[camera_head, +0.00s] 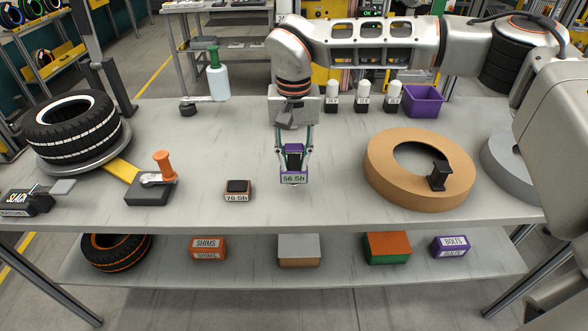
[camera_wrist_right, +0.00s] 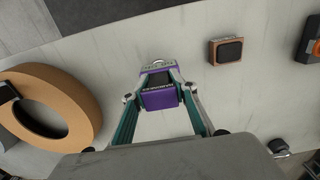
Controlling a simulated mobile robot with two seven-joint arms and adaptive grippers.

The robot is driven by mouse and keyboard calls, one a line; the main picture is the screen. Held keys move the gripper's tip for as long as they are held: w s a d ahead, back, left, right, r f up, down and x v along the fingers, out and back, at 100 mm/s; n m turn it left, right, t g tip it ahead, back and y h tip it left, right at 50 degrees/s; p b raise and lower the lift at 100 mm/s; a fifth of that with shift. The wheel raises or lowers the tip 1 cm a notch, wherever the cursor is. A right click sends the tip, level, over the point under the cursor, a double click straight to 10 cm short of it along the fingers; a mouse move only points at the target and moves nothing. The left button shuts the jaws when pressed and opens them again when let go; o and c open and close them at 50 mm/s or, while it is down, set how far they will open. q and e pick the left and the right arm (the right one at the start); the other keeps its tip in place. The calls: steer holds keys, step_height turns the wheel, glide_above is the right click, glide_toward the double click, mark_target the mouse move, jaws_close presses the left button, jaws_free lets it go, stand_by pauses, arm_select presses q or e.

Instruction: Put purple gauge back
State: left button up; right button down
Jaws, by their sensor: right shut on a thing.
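The purple gauge (camera_head: 293,177), with a label that reads 56 Sh, is between the fingers of my right gripper (camera_head: 294,150) near the middle of the workbench (camera_head: 330,205). My right gripper points down and is shut on the gauge. In the right wrist view the purple gauge (camera_wrist_right: 160,97) sits between the two fingers of the gripper (camera_wrist_right: 158,92). I cannot tell whether its base touches the bench top. My left gripper is not in view.
An orange gauge (camera_head: 237,190) labelled 70 Sh stands to the left. A brown ring (camera_head: 381,178) with a black block lies to the right. A tyre clamp with an orange handle (camera_head: 163,165) and a tyre (camera_head: 70,125) are at left. White bottles (camera_head: 363,95) and a purple bin (camera_head: 424,100) stand behind.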

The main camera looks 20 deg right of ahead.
mark_target(294, 168)
steer(key=shift+f, duration=1.7)
steer(key=shift+f, duration=0.1)
steer(key=c, duration=1.6)
jaws_free()
step_height(294, 168, up, 12)
steer(key=shift+r, duration=0.1)
